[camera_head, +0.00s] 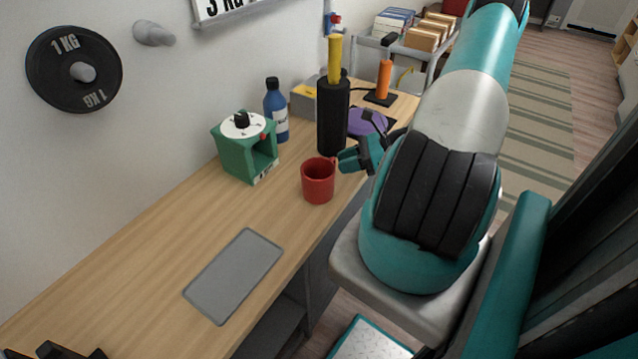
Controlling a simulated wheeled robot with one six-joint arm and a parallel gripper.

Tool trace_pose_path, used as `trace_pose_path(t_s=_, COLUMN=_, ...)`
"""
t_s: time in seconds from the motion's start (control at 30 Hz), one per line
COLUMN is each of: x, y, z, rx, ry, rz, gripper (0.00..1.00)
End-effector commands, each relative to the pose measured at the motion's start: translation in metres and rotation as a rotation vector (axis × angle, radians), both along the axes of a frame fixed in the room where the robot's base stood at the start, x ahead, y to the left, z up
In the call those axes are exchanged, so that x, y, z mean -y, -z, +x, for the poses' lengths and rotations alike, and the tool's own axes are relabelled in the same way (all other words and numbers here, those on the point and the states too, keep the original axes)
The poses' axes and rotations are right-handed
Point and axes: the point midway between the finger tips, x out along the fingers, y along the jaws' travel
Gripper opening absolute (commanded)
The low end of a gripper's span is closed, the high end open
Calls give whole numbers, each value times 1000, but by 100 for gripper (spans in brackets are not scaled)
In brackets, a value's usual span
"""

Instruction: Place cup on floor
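A red cup (317,183) stands upright on the wooden desk, close to its right edge. Its handle is at its upper right, by my gripper. My gripper (350,160) is just right of the cup at handle height, with its teal fingers pointing at the handle. The rest of the gripper is partly hidden behind my arm. I cannot tell whether the fingers touch the handle or how far they are apart. The wooden floor (540,60) shows at the upper right, beyond my arm.
On the desk (150,235) are a green device (240,160), a blue bottle (276,105), a black cylinder (332,125), a purple disc (366,122) and a grey mat (234,275). A striped rug (535,120) covers floor at the right. A cart (415,50) holds books and boxes behind.

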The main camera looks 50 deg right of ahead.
Motion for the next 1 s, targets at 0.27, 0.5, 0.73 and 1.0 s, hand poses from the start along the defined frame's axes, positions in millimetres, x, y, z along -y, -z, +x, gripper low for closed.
trace_pose_path(t_s=0.27, x=-12, y=8, z=15, rx=1, ry=1, rz=-1, gripper=27)
trace_pose_path(t_s=0.5, x=-11, y=8, z=14, rx=1, ry=1, rz=-1, gripper=4)
trace_pose_path(t_s=0.73, x=-11, y=7, z=14, rx=2, ry=1, rz=0, gripper=0)
trace_pose_path(t_s=1.0, x=-11, y=-1, z=15, rx=2, ry=1, rz=-2, gripper=0)
